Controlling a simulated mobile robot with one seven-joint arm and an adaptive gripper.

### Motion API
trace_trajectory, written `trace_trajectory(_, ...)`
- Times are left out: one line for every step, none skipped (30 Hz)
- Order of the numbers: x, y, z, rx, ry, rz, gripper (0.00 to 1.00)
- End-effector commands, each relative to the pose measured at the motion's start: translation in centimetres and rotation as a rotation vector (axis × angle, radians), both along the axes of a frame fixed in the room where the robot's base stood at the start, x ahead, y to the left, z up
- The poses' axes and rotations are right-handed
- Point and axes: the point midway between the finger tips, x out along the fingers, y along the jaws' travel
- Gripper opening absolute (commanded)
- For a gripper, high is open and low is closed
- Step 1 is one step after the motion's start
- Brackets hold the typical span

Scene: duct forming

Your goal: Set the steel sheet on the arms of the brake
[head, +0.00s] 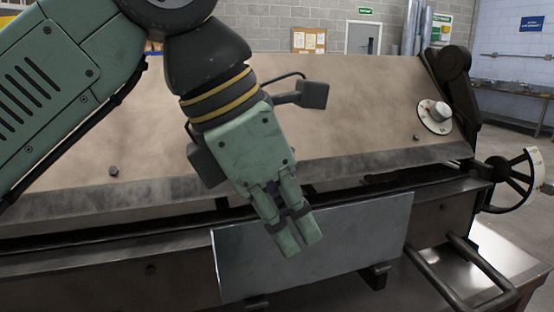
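The steel sheet (350,248) is a flat grey rectangle along the front of the brake (330,120). Its lower edge lies over two dark arms, a left one (257,303) and a right one (376,277), that stick out below it. I cannot tell whether it bears fully on both. Whether the fingertips touch the sheet cannot be told.
The brake's broad tan clamping beam rises behind the sheet. A white dial (434,115) and a spoked, graduated wheel (515,180) are at its right end. A dark tubular handle (462,285) juts forward right of the sheet. A bench (510,98) stands far back right.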

Motion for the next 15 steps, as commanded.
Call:
trace_trajectory(0.02,-0.01,-0.03,-0.001,0.000,0.000,0.00)
trace_trajectory(0.02,-0.01,-0.08,-0.001,0.000,0.000,0.00)
trace_trajectory(0.02,0.00,-0.16,-0.001,0.000,0.000,0.00)
trace_trajectory(0.03,-0.01,-0.09,-0.002,-0.001,0.000,0.04)
trace_trajectory(0.03,-0.01,-0.08,-0.001,0.000,0.000,0.06)
trace_trajectory(0.03,-0.01,-0.08,-0.001,0.000,0.000,0.08)
trace_trajectory(0.03,0.00,-0.09,-0.001,0.000,0.000,0.10)
trace_trajectory(0.03,0.00,-0.09,-0.001,0.000,0.000,0.12)
trace_trajectory(0.03,0.00,-0.09,-0.001,0.000,0.000,0.15)
trace_trajectory(0.03,0.00,-0.09,-0.001,0.000,0.000,0.17)
trace_trajectory(0.03,-0.01,-0.10,-0.001,0.000,0.000,0.19)
trace_trajectory(0.03,0.00,-0.11,-0.001,0.000,0.000,0.22)
trace_trajectory(0.03,0.00,-0.11,0.000,0.000,0.000,0.24)
trace_trajectory(0.03,0.00,-0.11,0.000,0.000,0.000,0.26)
trace_trajectory(0.03,0.00,-0.11,0.000,0.000,0.000,0.28)
